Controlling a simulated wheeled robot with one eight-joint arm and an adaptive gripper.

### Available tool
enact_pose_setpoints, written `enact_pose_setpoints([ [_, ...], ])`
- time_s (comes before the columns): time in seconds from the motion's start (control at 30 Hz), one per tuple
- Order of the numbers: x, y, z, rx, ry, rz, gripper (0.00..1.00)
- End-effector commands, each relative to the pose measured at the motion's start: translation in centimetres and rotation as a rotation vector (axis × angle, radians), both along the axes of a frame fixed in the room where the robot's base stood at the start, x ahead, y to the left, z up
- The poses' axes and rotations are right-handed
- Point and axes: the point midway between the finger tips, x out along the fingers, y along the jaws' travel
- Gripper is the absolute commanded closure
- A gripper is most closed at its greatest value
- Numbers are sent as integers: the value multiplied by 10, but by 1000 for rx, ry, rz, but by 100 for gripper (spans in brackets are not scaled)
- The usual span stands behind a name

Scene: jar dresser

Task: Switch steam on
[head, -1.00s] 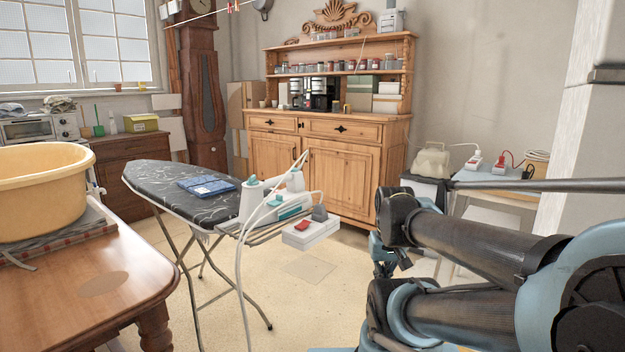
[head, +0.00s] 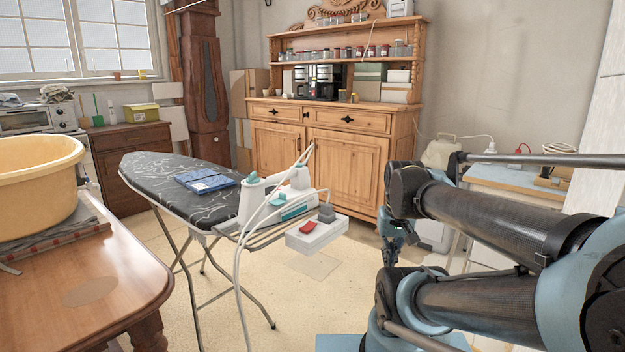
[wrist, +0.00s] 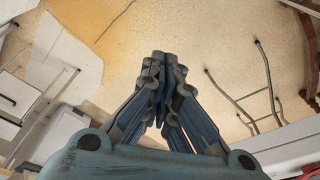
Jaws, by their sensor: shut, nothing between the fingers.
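A white box with a red rocker switch (head: 307,228) and a grey plug stands on the wire rack at the right end of the ironing board (head: 150,180). I cannot tell the switch's position. A white and teal steam iron unit (head: 285,207) stands just behind it, with pale cords running over the front. My gripper (head: 393,252) hangs to the right of the switch box, apart from it, partly hidden by my arm. In the wrist view my gripper (wrist: 167,62) is shut and empty, pointing at the floor. A white edge with red shows at that view's lower right.
A wooden table with a yellow tub (head: 35,185) stands at the left. A wooden dresser (head: 330,140) with jars stands behind. A side table (head: 510,180) is at the right behind my arm. Open floor (head: 300,280) lies right of the board's legs.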

Motion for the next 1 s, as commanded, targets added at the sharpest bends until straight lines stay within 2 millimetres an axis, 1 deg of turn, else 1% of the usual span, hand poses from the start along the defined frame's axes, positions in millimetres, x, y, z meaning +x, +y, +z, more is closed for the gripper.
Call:
enact_pose_setpoints([
  [0.03,11,2,14,6,7,-16,100],
  [0.2,49,14,61,33,37,-94,100],
  [0.37,88,29,101,53,70,-172,100],
  [0.5,124,44,131,67,98,-238,100],
  [0.67,166,65,161,80,132,-315,100],
  [0.8,204,86,183,86,160,-383,100],
  [1.0,258,120,206,91,201,-478,100],
])
